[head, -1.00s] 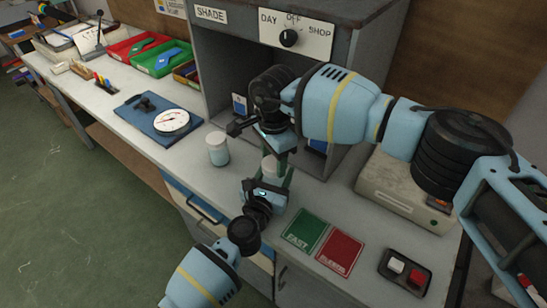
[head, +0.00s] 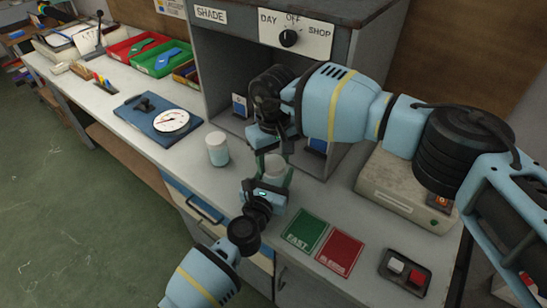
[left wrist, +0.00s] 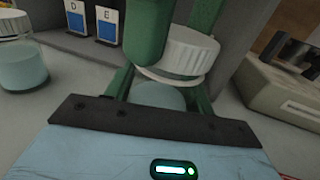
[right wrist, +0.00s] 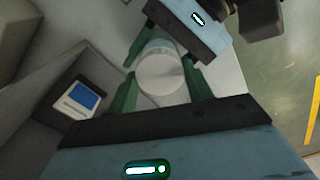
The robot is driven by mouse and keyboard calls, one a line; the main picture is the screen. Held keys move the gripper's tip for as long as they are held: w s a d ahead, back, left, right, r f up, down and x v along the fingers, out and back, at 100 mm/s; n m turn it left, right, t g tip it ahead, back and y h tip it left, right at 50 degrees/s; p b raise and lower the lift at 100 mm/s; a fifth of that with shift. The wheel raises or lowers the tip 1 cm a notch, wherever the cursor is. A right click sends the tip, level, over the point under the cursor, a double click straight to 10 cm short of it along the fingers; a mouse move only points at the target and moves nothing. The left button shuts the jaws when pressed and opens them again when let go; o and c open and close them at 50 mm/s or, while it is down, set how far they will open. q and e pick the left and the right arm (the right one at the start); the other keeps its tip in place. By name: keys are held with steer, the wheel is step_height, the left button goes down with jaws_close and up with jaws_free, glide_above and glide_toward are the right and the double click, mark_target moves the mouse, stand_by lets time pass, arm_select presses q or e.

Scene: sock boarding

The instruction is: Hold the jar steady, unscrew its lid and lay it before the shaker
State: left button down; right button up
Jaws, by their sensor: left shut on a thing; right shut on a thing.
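The jar (head: 274,168) stands upright at the front of the bench, with pale contents. My left gripper (head: 268,183) is shut on its body from the front. The white ribbed lid (left wrist: 187,52) is at the jar's mouth in the left wrist view. My right gripper (right wrist: 163,85) is shut on the lid from above, a green finger on each side. The lid's flat top (right wrist: 162,80) faces the right wrist camera. I cannot tell how far the lid is unscrewed. A beige box with a lit switch (head: 400,195), possibly the shaker, stands to the right.
A second lidded jar (head: 217,149) stands to the left. The grey shade cabinet (head: 222,75) rises behind, with blue-marked cards inside. A dial scale (head: 160,117) sits further left.

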mark_target(274, 163)
steer(key=shift+r, duration=0.3)
stand_by(0.6)
steer(key=shift+r, duration=0.75)
steer(key=shift+r, duration=0.15)
steer(key=shift+r, duration=1.95)
arm_select(q)
steer(key=shift+c, duration=2.3)
jaws_free()
steer(key=shift+s, duration=0.1)
